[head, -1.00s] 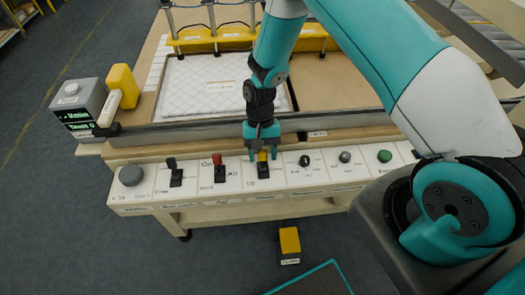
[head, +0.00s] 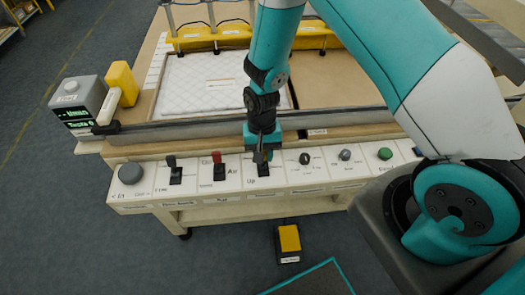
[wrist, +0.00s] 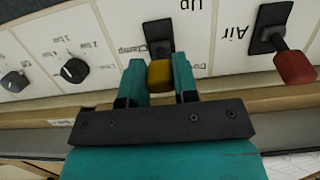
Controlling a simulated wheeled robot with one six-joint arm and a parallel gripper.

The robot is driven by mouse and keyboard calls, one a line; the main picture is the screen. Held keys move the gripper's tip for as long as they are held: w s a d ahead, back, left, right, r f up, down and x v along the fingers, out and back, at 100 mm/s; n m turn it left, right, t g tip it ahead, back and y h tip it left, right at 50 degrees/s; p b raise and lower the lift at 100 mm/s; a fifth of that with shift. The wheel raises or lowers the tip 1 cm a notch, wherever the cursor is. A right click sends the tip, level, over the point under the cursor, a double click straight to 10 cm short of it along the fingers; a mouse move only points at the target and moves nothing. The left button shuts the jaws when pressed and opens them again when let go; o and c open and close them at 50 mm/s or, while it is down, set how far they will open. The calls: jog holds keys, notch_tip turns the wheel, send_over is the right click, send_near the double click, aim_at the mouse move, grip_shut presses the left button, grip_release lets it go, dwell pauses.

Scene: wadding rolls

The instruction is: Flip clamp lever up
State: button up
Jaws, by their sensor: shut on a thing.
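The clamp lever has a yellow knob (wrist: 160,75) and a black base plate (wrist: 158,32), next to the labels "Clamp" and "Up" in the wrist view. My gripper (wrist: 159,78) has its two teal fingers on either side of the knob and is shut on it. In the wrist view the knob shows on the side of the base away from the "Up" label. In the head view my gripper (head: 262,154) is over the lever slot on the white panel (head: 287,177). It hides the knob there, and only the dark base shows.
A red-knobbed air lever (head: 217,160) and a black lever (head: 172,162) stand to the left on the panel. Rotary knobs (head: 304,158) and a green button (head: 385,154) are to the right. A dark rail (head: 190,136) runs behind. A yellow pedal (head: 289,238) lies on the floor.

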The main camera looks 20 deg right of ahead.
jog(key=t+b, duration=0.1)
jog(key=s+t+b, duration=0.1)
jog(key=s+t+h+b, duration=0.1)
jog(key=t, duration=0.1)
jog(key=shift+a+f, duration=0.25)
jog(key=shift+a, duration=0.1)
jog(key=shift+s+a+t+h+b, duration=0.1)
jog(key=shift+s+t+h+b, duration=0.1)
jog(key=shift+t+h+b, duration=0.3)
jog(key=o, duration=0.9)
jog(key=shift+r, duration=0.1)
jog(key=v, duration=1.7)
jog(key=shift+s+d+r, duration=0.15)
jog(key=shift+s+d, duration=0.05)
jog(key=shift+d, duration=0.1)
